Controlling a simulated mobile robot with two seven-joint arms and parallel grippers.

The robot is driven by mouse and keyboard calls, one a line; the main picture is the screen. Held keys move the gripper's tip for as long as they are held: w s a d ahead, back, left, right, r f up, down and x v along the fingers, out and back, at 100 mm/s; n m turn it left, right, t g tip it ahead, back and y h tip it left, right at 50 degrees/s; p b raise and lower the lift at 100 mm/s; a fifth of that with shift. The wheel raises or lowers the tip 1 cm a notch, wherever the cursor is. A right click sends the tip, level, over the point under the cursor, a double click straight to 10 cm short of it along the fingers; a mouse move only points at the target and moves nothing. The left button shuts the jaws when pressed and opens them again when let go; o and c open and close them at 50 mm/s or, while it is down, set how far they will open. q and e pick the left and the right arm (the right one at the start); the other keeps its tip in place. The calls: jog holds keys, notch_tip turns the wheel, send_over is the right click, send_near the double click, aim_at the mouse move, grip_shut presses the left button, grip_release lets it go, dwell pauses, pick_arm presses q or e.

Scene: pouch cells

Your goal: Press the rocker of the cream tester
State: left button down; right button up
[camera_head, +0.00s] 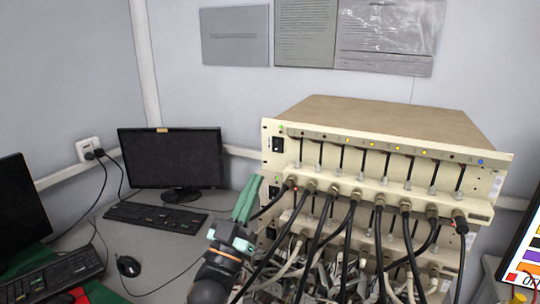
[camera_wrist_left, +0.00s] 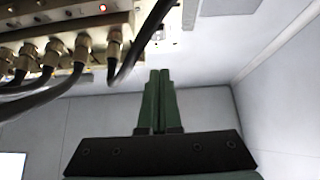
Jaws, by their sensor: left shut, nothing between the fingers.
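The cream tester (camera_head: 380,120) stands on the desk right of centre in the head view, a stack of cream units. Black rocker switches sit along its left front edge; the top rocker (camera_head: 277,145) shows clearly, with a green light above it. My left gripper (camera_head: 253,180) is shut and empty, its green fingers pointing up, just left of the front and below the top rocker. In the left wrist view the closed fingers (camera_wrist_left: 159,72) are in the middle, and the tester's connector row (camera_wrist_left: 60,45) is at upper left. My right gripper is out of view.
Thick black cables (camera_head: 318,235) hang from the connectors, close right of my left gripper. A dark monitor (camera_head: 172,157), a keyboard (camera_head: 157,215) and a mouse (camera_head: 128,266) are on the desk at left. A bright screen (camera_head: 528,250) is at the right edge.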

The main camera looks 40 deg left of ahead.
aim_at(276, 146)
pick_arm(q)
jog(key=w+r, duration=0.1)
jog(key=w, duration=0.1)
jog(key=w+a+p, duration=0.1)
jog(key=w, duration=0.2)
jog(key=w+a+r, duration=0.1)
jog(key=w, duration=0.1)
jog(key=shift+w+a+r+p, duration=0.2)
jog(key=shift+w+r+p, duration=0.1)
jog(key=shift+w, duration=0.05)
jog(key=b, duration=0.1)
jog(key=f+b, duration=0.1)
jog(key=b, duration=0.1)
jog(key=shift+w+a+t, duration=0.15)
jog(key=shift+w+t, duration=0.2)
jog(key=shift+t, duration=0.05)
jog(key=shift+r+p, duration=0.35)
jog(key=shift+p, duration=0.05)
